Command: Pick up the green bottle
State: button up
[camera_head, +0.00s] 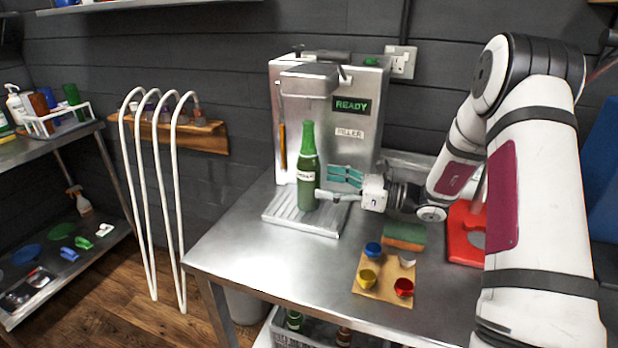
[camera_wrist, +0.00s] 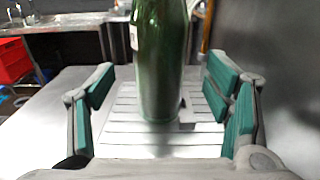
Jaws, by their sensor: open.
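The green bottle (camera_head: 307,170) stands upright on the slatted drip tray (camera_head: 285,217) of the filler machine, with a white label on its body. My gripper (camera_head: 333,185) is beside the bottle on its right, level with its lower body. In the wrist view the bottle (camera_wrist: 160,60) stands upright ahead, centred between my teal-padded fingers (camera_wrist: 160,100). The fingers are spread wide and nothing is held. The bottle's top is cut off in the wrist view.
The steel filler (camera_head: 350,130) rises behind the bottle, with a "READY" display. A board with coloured caps (camera_head: 383,277) and a green-brown sponge (camera_head: 404,235) lie on the steel table (camera_head: 240,250). A red object (camera_head: 463,232) is at right. White curved pipes (camera_head: 150,190) stand left.

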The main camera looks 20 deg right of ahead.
aim_at(309, 177)
jog(key=shift+r+x, duration=0.15)
jog(key=shift+x, duration=1.2)
jog(key=shift+r+x, duration=0.15)
jog(key=shift+x, duration=1.2)
jog(key=shift+c, duration=0.2)
grip_shut()
